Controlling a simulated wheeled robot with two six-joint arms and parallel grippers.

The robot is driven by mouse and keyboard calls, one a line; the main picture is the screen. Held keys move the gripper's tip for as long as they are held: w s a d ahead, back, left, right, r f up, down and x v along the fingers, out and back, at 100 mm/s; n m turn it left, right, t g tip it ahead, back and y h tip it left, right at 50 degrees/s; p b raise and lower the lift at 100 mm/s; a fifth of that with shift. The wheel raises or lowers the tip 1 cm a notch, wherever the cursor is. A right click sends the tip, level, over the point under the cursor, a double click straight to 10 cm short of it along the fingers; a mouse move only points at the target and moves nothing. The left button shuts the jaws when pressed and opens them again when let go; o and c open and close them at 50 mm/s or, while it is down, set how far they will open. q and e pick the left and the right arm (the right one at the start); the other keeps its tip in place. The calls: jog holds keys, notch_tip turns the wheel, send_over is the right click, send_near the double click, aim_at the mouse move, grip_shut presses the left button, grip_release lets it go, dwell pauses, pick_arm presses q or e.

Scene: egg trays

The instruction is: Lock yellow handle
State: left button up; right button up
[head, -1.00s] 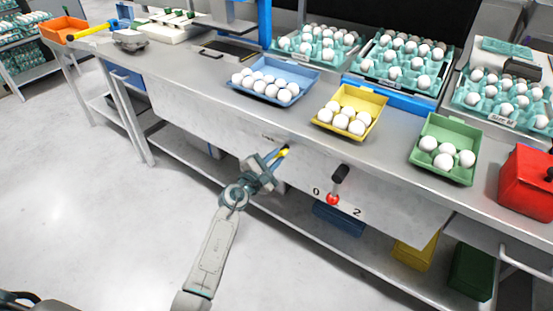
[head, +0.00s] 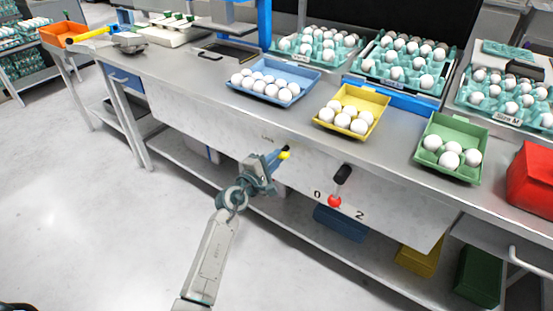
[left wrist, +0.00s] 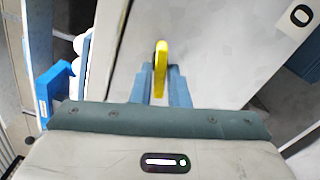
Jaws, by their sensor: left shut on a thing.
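The yellow handle (head: 285,155) sticks out from the grey front panel of the counter. My left gripper (head: 273,160) is at the handle and shut on it. In the left wrist view the yellow handle (left wrist: 161,62) stands upright between the two blue fingers (left wrist: 161,88), with its upper part showing beyond them. My right gripper is not in view.
A lever with a black grip (head: 342,174) and red knob (head: 334,201) sits on the panel right of the handle, between marks 0 and 2. Blue (head: 318,73), yellow (head: 384,97) and green (head: 480,132) egg trays stand on the counter above.

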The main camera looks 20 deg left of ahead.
pick_arm(q)
jog(key=m+b, duration=0.3)
jog(key=shift+r+m, duration=0.15)
jog(key=shift+m, duration=0.25)
jog(key=o, duration=0.7)
jog(key=shift+w, duration=0.1)
jog(key=shift+o, duration=0.2)
jog(key=s+a+r+p, duration=0.3)
jog(key=s+r+p, duration=0.2)
jog(key=s, duration=0.5)
jog(key=s+a+r+p, duration=0.4)
jog(key=s+p, duration=0.2)
jog(key=s, duration=0.4)
jog(key=shift+r, duration=0.35)
